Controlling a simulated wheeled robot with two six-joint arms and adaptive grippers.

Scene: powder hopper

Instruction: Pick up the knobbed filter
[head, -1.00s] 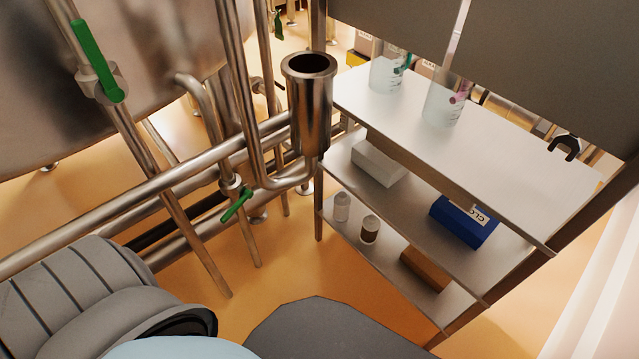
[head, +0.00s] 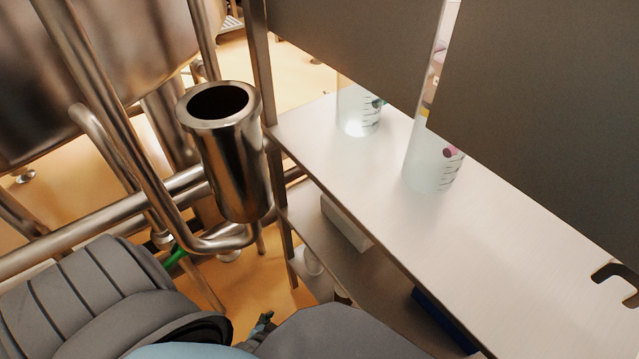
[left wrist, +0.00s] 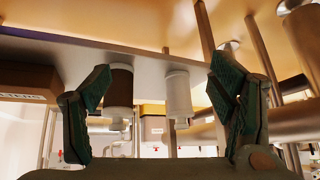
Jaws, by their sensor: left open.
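Two small cylinders stand on the lowest shelf, one white (left wrist: 178,95) and one dark brown with a pale top (left wrist: 118,88). I cannot tell for sure which is the knobbed filter. The left wrist view shows them upside down, between the spread fingers of my left gripper (left wrist: 160,82), which is open and empty. The cylinders look beyond the fingertips, not touched. In the head view, the white cylinder (head: 313,262) shows partly under the upper shelves, and only a bit of my left gripper (head: 265,326) shows below it. My right gripper is not in view.
The rack's white top shelf (head: 400,230) carries two clear beakers (head: 358,110) (head: 432,160). A white box (head: 345,223) and a blue box (head: 443,318) are below. A steel hopper (head: 232,160) and pipes stand left. A brown labelled box (left wrist: 28,82) is beside the cylinders.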

